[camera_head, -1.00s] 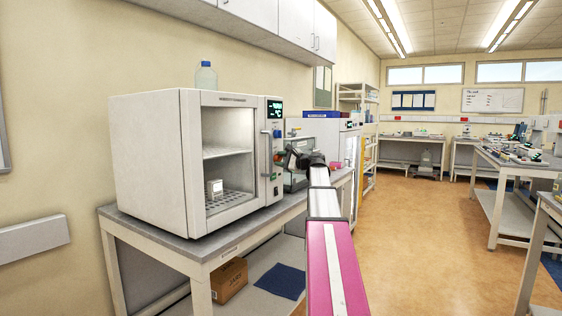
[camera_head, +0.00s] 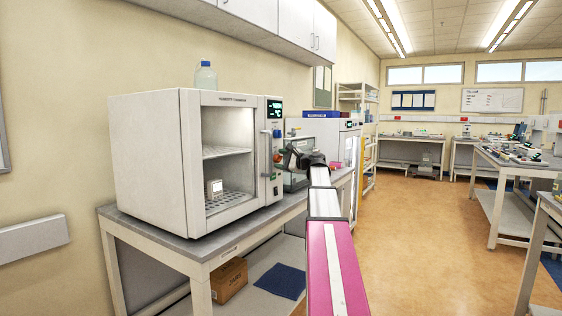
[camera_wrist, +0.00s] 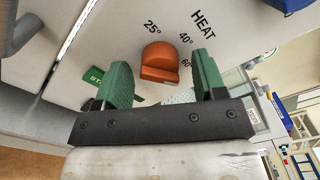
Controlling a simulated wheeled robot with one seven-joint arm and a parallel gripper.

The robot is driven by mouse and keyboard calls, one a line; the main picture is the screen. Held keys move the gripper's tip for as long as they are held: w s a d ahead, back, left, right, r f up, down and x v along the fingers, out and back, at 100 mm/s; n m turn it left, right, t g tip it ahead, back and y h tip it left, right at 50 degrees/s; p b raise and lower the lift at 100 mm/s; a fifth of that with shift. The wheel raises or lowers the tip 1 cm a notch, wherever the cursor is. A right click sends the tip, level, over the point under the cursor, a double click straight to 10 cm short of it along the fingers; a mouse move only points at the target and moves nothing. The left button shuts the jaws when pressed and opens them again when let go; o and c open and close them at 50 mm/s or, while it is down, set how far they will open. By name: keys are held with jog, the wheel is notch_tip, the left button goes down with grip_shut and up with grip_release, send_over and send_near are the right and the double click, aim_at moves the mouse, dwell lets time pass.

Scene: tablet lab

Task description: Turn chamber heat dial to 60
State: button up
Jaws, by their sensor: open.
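The humidity chamber (camera_head: 150,160) is a white box with a glass door on the bench, its control strip on the right edge. In the wrist view its orange heat dial (camera_wrist: 160,62) sits on the white panel under the word HEAT (camera_wrist: 203,24), with marks 25°, 40° and 60° around it. My gripper (camera_wrist: 163,82) is open, its two green fingers on either side of the dial, with gaps to both. I cannot tell whether either finger touches it. In the head view my gripper (camera_head: 285,157) is at the control strip and hides part of it.
A green label (camera_wrist: 95,75) is partly hidden behind the left finger. The grey door handle (camera_wrist: 20,35) is at the left of the wrist view. A bottle (camera_head: 205,76) stands on the chamber. A glass-fronted cabinet (camera_head: 350,150) stands beyond, and the floor at right is open.

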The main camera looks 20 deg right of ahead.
jog(key=v, duration=1)
jog(key=shift+s+d, duration=0.2)
jog(key=shift+s, duration=0.05)
